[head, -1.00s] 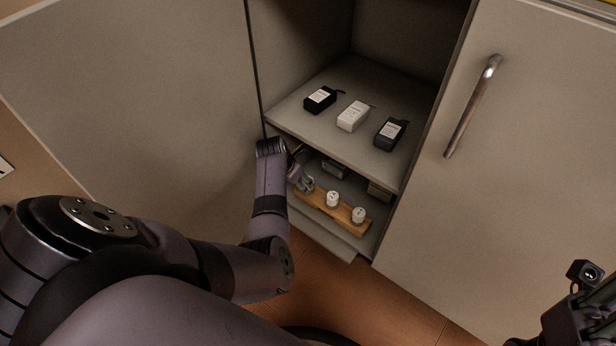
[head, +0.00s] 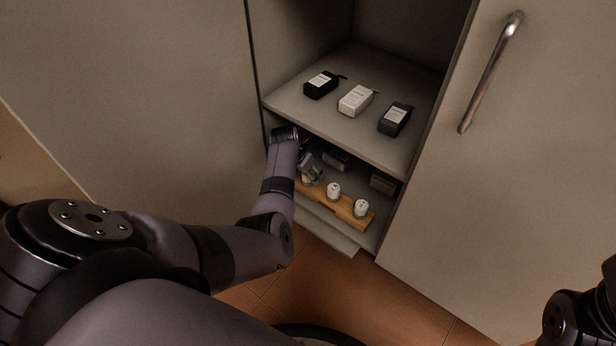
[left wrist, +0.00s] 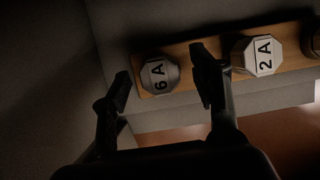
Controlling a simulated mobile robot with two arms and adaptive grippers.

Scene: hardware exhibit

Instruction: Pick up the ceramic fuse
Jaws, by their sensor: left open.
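A wooden rack (head: 346,206) on the lower cabinet shelf holds three pale ceramic fuses in a row; it also shows in the left wrist view (left wrist: 202,60). The middle fuse (head: 333,191) and the right fuse (head: 361,208) are clear in the head view. The left one is mostly hidden by my left gripper (head: 313,172). In the left wrist view, my left gripper (left wrist: 165,82) is open, with the fuse marked 6 A (left wrist: 160,75) seen between its fingertips. The fuse marked 2 A (left wrist: 258,56) is right of the fingers. A third fuse (left wrist: 315,40) is cut off.
The upper shelf (head: 300,105) above my left gripper carries a black box (head: 321,85), a white box (head: 355,100) and a dark grey box (head: 395,119). More boxes stand behind the rack (head: 383,183). A cabinet door with a handle (head: 490,75) stands at right.

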